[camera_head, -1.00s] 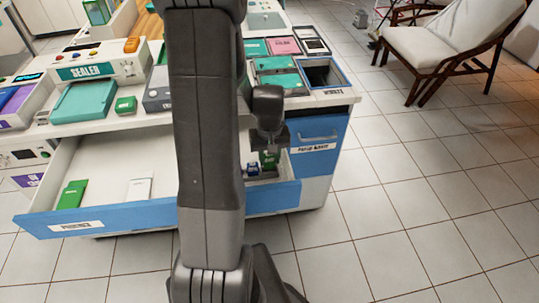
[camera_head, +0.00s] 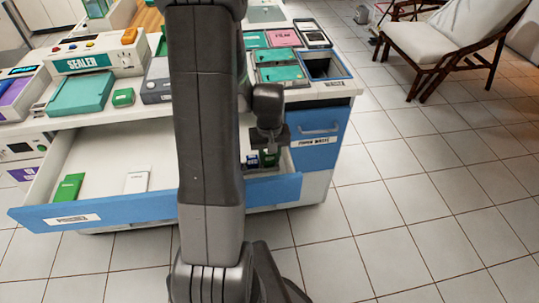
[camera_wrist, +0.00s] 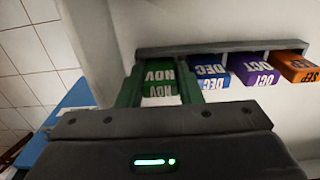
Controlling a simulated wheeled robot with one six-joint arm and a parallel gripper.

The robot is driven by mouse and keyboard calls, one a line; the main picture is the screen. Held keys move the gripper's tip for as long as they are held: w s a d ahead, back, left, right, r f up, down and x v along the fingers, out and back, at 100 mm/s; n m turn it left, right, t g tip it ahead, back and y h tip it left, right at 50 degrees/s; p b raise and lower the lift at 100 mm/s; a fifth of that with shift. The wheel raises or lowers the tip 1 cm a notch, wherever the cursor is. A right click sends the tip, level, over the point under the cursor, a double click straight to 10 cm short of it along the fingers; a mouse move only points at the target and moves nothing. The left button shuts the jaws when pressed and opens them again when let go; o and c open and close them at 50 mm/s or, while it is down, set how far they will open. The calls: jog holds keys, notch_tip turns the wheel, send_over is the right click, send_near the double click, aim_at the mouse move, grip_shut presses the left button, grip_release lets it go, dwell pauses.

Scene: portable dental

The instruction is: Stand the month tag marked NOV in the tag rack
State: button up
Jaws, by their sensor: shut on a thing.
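The green NOV tag (camera_wrist: 160,78) is between the two fingers of my gripper (camera_wrist: 160,90), which is shut on it. In the head view, my gripper (camera_head: 269,147) is over the right end of the open drawer. The tag rack (camera_wrist: 222,48) shows as a grey bar in the wrist view. The blue DEC, purple OCT (camera_wrist: 253,72) and orange SEP (camera_wrist: 296,67) tags stand along it. NOV is in line with them at the rack's left end, beside DEC (camera_wrist: 209,74). Its lower edge is hidden, so I cannot tell whether it touches the rack floor.
The open drawer (camera_head: 110,212) holds a green packet (camera_head: 68,187) and a white packet (camera_head: 136,182), with bare floor around them. The counter above carries the sealer (camera_head: 85,62), teal trays and a waste bin (camera_head: 323,67).

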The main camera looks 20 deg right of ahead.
jog(key=shift+f, duration=0.25)
dwell(0.3)
jog(key=o, duration=1)
jog(key=shift+o, duration=0.2)
notch_tip(320, 180, up, 14)
jog(key=shift+p, duration=0.45)
jog(key=shift+f, duration=0.2)
notch_tip(320, 180, down, 10)
jog(key=shift+r+b, duration=0.15)
jog(key=shift+b, duration=0.3)
